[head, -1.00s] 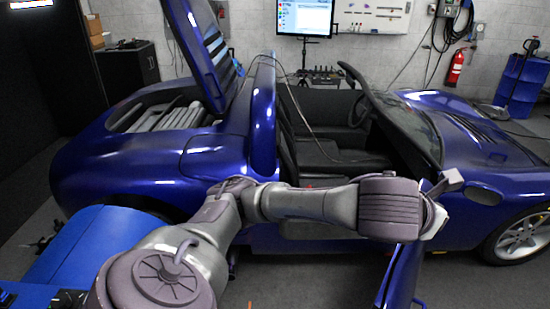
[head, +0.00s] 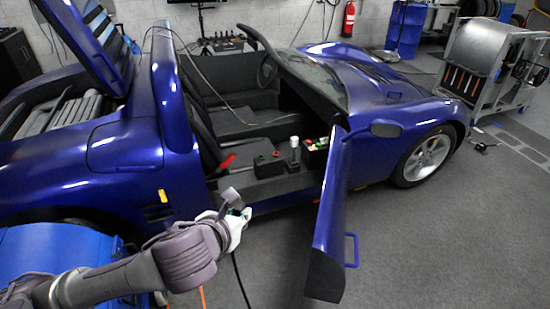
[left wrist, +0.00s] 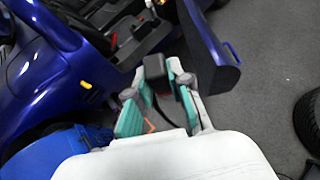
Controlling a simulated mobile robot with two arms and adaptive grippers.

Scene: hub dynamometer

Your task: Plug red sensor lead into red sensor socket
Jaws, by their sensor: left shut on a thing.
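My left gripper (head: 242,215) is low in front of the open door side of the blue car. In the left wrist view its fingers (left wrist: 163,78) are closed around a small black block (left wrist: 154,70). A black cable (head: 238,270) hangs below the gripper in the head view. I cannot make out red on the held piece, so I cannot tell whether it is the red sensor lead. No red sensor socket can be made out. My right gripper is not in view.
The open blue car door (head: 328,220) juts out to the right of the gripper. Black boxes, one with a red button (head: 276,155), and a white-topped post (head: 294,143) stand in the door opening. Grey floor (head: 430,240) to the right is mostly clear.

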